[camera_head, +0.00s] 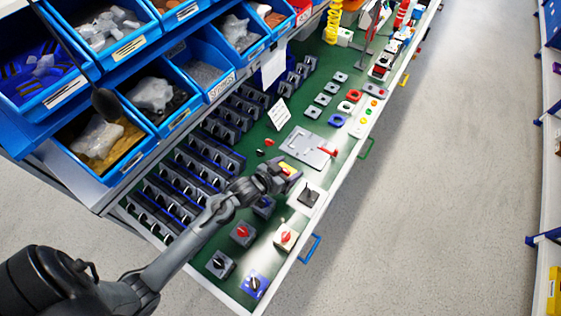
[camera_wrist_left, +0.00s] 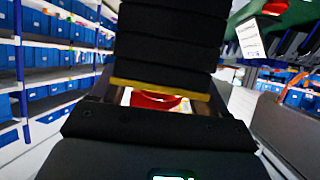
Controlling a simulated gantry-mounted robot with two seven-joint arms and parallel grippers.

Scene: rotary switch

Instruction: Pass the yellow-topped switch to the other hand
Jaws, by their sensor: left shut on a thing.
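The yellow-topped switch (camera_head: 289,170) shows in the head view as a small patch of yellow at the tip of my left gripper (camera_head: 279,177). My left gripper is shut on it, above the green workbench (camera_head: 270,240). The gripper covers most of the switch. In the left wrist view a yellow strip (camera_wrist_left: 158,90) lies across the middle, among dark parts. Something red (camera_wrist_left: 155,101) shows just below the strip; I cannot tell what it is. My right gripper is not in view.
A grey plate with a red handle (camera_head: 308,148) lies just beyond the gripper. Several switches stand near the front edge, including a red-knobbed one (camera_head: 242,233). Racks of dark switches (camera_head: 190,170) and blue bins (camera_head: 150,95) line the left. The floor at right is clear.

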